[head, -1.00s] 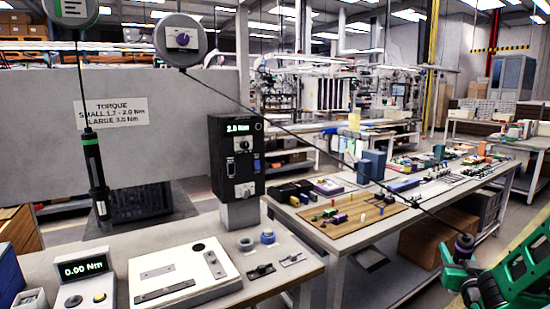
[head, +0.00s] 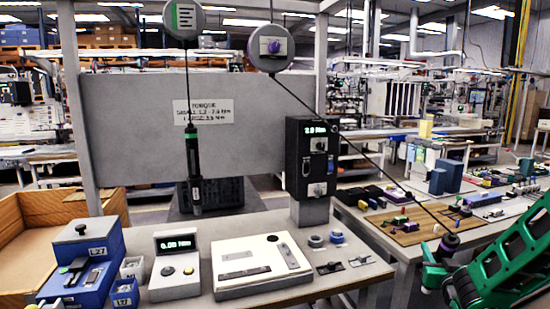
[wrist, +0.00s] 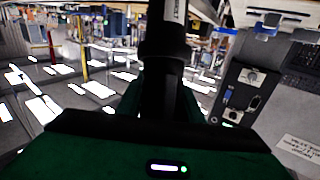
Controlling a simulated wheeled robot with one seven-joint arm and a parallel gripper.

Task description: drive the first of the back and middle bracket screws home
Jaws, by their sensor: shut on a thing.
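My gripper (head: 440,268) is at the right edge of the bench area, shut on the purple-banded screwdriver (head: 449,242). Its cord runs up to the balancer reel with the purple mark (head: 271,47). In the wrist view the dark driver body (wrist: 165,65) stands between the jaws; its bit is hidden. The green-banded screwdriver (head: 193,165) hangs upright from the green-marked reel (head: 184,18). The white plate (head: 232,250) lies on the bench with flat grey bars (head: 245,273) on it. Small brackets (head: 330,267) lie to its right. Screws are too small to make out.
A black torque unit (head: 312,160) reading about 2.0 Nm stands behind the plate. A small meter (head: 176,266) and blue bins (head: 85,275) stand left. A wooden crate (head: 30,240) is far left. A second bench (head: 400,235) with parts stands right.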

